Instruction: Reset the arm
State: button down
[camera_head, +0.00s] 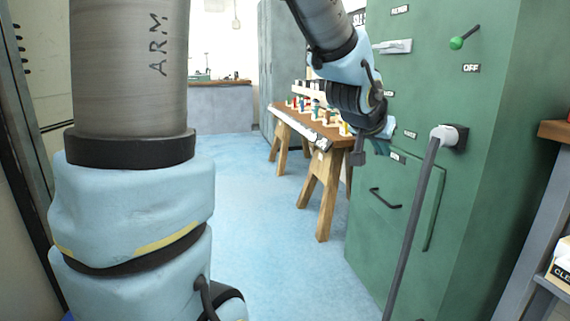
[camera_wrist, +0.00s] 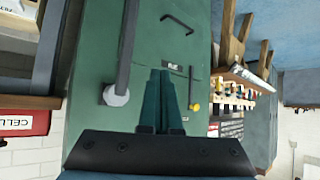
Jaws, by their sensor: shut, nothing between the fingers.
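My arm's blue-and-grey links come down from the top in the head view. My gripper (camera_head: 382,147) is in front of the green cabinet (camera_head: 480,200), left of the long grey lever. In the wrist view my gripper's two teal fingers (camera_wrist: 160,72) lie side by side, shut, with nothing held. The cabinet's green face (camera_wrist: 90,130) fills the middle behind them. I cannot tell whether the fingertips touch it.
A long grey lever (camera_head: 412,225) hangs from a pale pivot on the cabinet, and also shows in the wrist view (camera_wrist: 126,50). A dark handle (camera_head: 385,199), a green-knobbed switch (camera_head: 457,43) and a wooden workbench (camera_head: 322,128) are nearby. Blue floor (camera_head: 262,230) is clear at centre.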

jog(key=s+a+f+n+g+y, duration=0.1)
jog(key=a+f+n+y, duration=0.1)
jog(key=a+f, duration=0.45)
jog(key=a+f+n+g+y, duration=0.1)
jog(key=a+f+n+y, duration=0.15)
jog(key=a, duration=0.75)
jog(key=s+a+f+n+g+y, duration=0.1)
jog(key=s+a+f+g, duration=0.1)
jog(key=s+a+f, duration=0.3)
jog(key=s+a+f+n+g+y, duration=0.1)
jog(key=s+a+g, duration=0.15)
jog(key=a, duration=0.45)
notch_tip(320, 180, up, 26)
jog(key=s+p, duration=0.1)
jog(key=p, duration=2.5)
jog(key=shift+s+a, duration=0.15)
jog(key=shift+a, duration=0.05)
jog(key=shift+f, duration=0.1)
